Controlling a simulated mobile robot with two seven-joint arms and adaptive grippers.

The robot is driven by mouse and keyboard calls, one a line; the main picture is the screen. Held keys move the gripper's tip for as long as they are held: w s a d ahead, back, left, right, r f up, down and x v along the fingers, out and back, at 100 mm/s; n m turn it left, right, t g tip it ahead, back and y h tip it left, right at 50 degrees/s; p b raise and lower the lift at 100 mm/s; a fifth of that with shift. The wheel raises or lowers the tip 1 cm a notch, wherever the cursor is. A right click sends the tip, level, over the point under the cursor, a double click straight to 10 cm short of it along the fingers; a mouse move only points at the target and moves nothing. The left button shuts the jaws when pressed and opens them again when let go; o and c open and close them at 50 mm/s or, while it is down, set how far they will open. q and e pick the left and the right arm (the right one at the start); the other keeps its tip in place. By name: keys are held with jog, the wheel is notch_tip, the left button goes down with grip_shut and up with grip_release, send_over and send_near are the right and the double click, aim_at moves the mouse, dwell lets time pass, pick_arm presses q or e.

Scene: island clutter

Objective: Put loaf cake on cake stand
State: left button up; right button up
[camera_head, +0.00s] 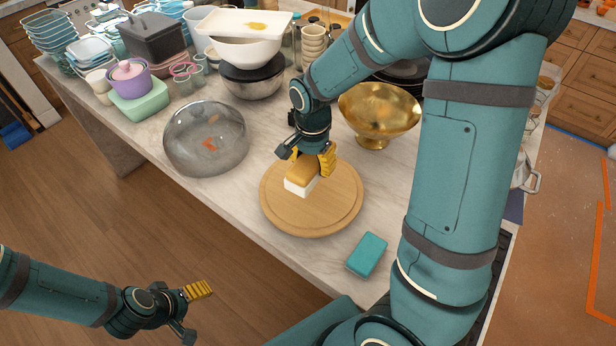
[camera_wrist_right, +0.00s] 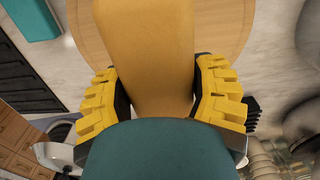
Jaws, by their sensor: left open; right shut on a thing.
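The loaf cake (camera_head: 299,184), with a golden-brown top and a pale lower side, is at the middle of the round wooden cake stand (camera_head: 325,218). I cannot tell whether it rests on the wood or is held just above it. My right gripper (camera_head: 309,161) reaches down from above and is shut on the cake. In the right wrist view, the yellow fingers of the right gripper (camera_wrist_right: 163,95) press on both sides of the loaf cake (camera_wrist_right: 147,45), with the cake stand (camera_wrist_right: 232,25) behind. My left gripper (camera_head: 196,312) is open and empty, off the counter, above the floor.
A clear glass dome (camera_head: 205,138) sits left of the cake stand. A gold pedestal bowl (camera_head: 380,112) stands behind it to the right. A teal block (camera_head: 367,254) lies near the front edge. Bowls and containers crowd the back. Bare marble counter (camera_head: 235,198) shows front left.

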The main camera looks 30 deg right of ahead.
notch_tip(320, 180, down, 6)
jog(key=shift+r, duration=0.25)
jog(key=shift+w+f, duration=0.1)
jog(key=shift+f, duration=0.05)
jog(key=shift+b, duration=0.3)
jog(key=shift+f, duration=0.15)
jog(key=o, duration=1.4)
jog(key=shift+c, duration=0.2)
